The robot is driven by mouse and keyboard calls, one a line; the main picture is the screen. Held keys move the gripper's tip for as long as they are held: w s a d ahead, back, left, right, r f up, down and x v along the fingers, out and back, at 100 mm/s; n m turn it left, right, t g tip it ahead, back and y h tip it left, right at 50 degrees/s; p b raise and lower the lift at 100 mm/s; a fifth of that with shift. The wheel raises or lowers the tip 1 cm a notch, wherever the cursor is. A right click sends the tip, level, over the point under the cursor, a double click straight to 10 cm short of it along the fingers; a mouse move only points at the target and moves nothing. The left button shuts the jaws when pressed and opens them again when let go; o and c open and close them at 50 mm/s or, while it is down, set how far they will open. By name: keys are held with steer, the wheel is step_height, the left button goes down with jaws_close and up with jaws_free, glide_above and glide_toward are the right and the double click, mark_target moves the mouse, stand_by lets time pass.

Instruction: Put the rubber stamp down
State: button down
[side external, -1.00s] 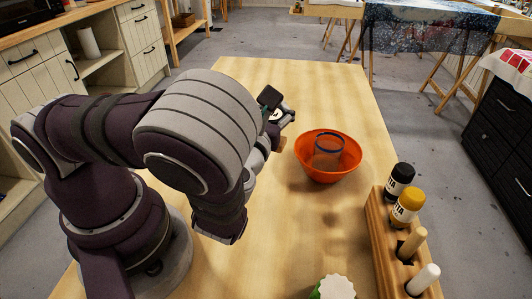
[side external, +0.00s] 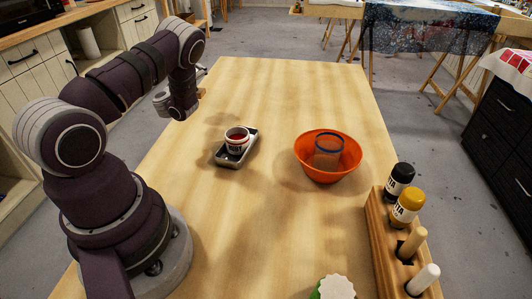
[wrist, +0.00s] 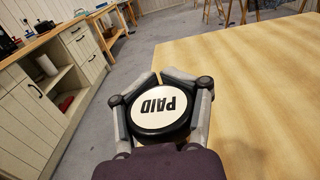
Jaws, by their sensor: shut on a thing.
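The rubber stamp (wrist: 158,108) shows in the wrist view as a round black-rimmed disc with a white face reading "PAID", upside down in the picture. My gripper (wrist: 160,77) is shut around it, a finger on each side. In the side external view my gripper is mostly hidden behind my arm, near the far left edge of the wooden table (side external: 290,95). The stamp cannot be made out clearly there. Whether its underside touches anything is hidden.
A white jar with red contents (side external: 237,138) stands in a dark tray (side external: 224,158) mid-table. An orange bowl (side external: 342,170) holds a clear blue-rimmed cup (side external: 328,155). A wooden rack (side external: 385,240) with bottles stands front right. The far table is clear.

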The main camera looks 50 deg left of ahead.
steer(key=f, duration=0.8)
steer(key=shift+s+a, duration=0.2)
steer(key=shift+a, duration=0.05)
steer(key=shift+c, duration=2.3)
jaws_free()
